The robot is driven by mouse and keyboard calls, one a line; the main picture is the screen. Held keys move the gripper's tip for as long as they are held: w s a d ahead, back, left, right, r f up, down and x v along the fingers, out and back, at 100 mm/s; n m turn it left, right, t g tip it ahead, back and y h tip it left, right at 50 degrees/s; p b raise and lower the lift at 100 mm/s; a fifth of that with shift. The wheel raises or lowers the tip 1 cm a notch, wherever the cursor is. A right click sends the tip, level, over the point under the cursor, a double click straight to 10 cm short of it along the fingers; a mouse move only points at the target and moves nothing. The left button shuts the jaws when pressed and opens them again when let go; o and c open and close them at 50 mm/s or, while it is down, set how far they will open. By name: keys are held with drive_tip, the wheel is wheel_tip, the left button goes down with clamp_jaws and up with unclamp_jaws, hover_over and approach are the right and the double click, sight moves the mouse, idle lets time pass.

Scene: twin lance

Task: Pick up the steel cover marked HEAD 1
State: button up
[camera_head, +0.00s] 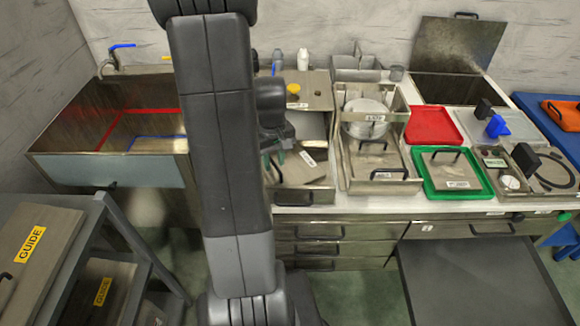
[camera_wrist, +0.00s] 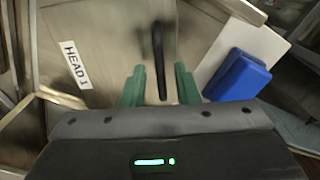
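The steel cover (camera_wrist: 95,35) has a white label reading HEAD 1 and a dark bar handle (camera_wrist: 158,50). My gripper (camera_wrist: 160,76) is open. Its green fingertips stand on either side of the handle in the wrist view, with a gap on both sides. In the head view my gripper (camera_head: 280,140) is just above the cover, mostly seen from the side. Whether the fingers reach down around the handle is hard to tell.
A blue block (camera_wrist: 237,75) lies on a white sheet right of the fingers. A steel box with a white round pot (camera_head: 366,120) stands right of the cover. Farther right are a green tray (camera_head: 424,185) and a red tray (camera_head: 432,126). A sink (camera_head: 120,115) is at left.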

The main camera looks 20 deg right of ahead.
drive_tip(key=shift+s+f, duration=0.15)
drive_tip(key=shift+f, duration=0.6)
drive_tip(key=shift+c, duration=0.5)
clamp_jaws()
drive_tip(key=shift+r, duration=0.1)
